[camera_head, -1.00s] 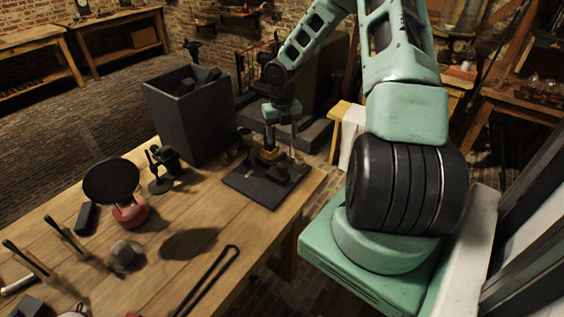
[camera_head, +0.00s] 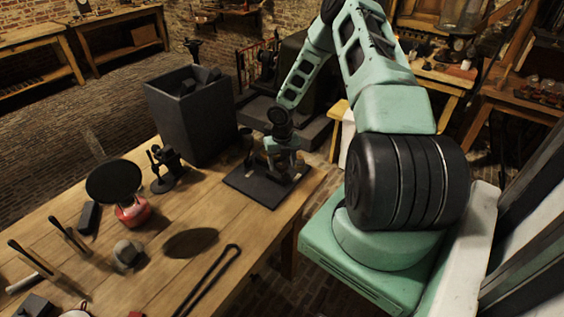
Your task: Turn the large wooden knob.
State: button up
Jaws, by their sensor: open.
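A dark flat board (camera_head: 257,190) lies near the right end of the wooden workbench, with small fittings on it. My gripper (camera_head: 282,172) is low over this board, pointing down, its jaws open. A small tan-brown piece (camera_head: 271,146) shows at the left side of the gripper. It may be the large wooden knob, but the gripper covers much of it. I cannot tell whether the fingers are around the knob or touching it.
A tall dark bin (camera_head: 190,125) holding dark blocks stands behind and left of the board. A black stand (camera_head: 166,172), a black disc (camera_head: 113,180) over a red base, a grey lump (camera_head: 127,253) and black tongs (camera_head: 208,280) are on the workbench (camera_head: 160,222).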

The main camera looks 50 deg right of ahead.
jog(key=c, duration=1)
jog(key=shift+m, duration=0.3)
